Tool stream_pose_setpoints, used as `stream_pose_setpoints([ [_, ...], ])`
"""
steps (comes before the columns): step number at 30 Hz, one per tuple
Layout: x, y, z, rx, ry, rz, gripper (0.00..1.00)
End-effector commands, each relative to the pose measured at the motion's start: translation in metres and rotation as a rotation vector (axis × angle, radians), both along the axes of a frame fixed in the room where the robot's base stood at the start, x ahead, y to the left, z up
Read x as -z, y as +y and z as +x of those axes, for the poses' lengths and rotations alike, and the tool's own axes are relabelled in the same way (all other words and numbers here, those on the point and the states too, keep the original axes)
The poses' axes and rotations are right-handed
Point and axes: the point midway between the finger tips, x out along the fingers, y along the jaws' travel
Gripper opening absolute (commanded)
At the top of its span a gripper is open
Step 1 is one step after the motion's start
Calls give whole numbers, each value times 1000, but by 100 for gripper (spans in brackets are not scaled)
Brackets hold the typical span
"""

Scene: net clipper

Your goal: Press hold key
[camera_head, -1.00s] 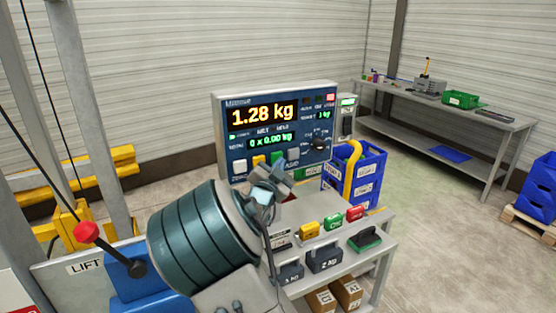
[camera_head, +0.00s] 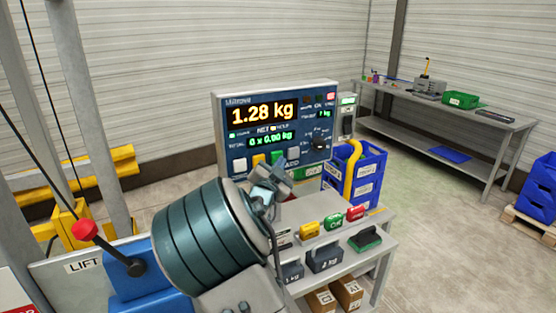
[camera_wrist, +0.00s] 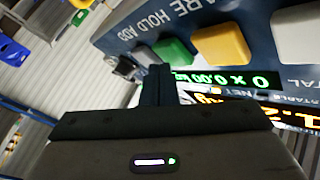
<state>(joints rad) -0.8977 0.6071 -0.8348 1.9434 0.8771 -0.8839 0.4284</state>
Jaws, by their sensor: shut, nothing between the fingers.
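The weighing console (camera_head: 225,122) shows 1.28 kg in amber and a green line reading 0 x 0.00 kg. Its lower row has a white key (camera_head: 240,165), a yellow key (camera_head: 259,160), the green hold key (camera_head: 277,157) and a pale key at the right. The wrist view shows the green key (camera_wrist: 177,50) beside the yellow key (camera_wrist: 222,45), with HOLD printed near it. My gripper (camera_wrist: 160,70) is shut and empty, its tips close by the green key's edge. Whether they touch it, I cannot tell.
The bench (camera_head: 320,228) below the console carries yellow, green and red boxes, dark weights and a green-topped brush. A blue crate (camera_head: 370,180) with a yellow hook-shaped piece stands at its right. A lift lever with a red knob (camera_head: 85,231) is at the left.

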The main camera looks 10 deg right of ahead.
Motion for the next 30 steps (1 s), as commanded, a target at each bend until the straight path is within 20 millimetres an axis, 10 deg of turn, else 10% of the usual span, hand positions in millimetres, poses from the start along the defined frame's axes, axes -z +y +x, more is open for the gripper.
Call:
stream_pose_setpoints([
  [30,1,-17,-53,-1,0,1,0],
])
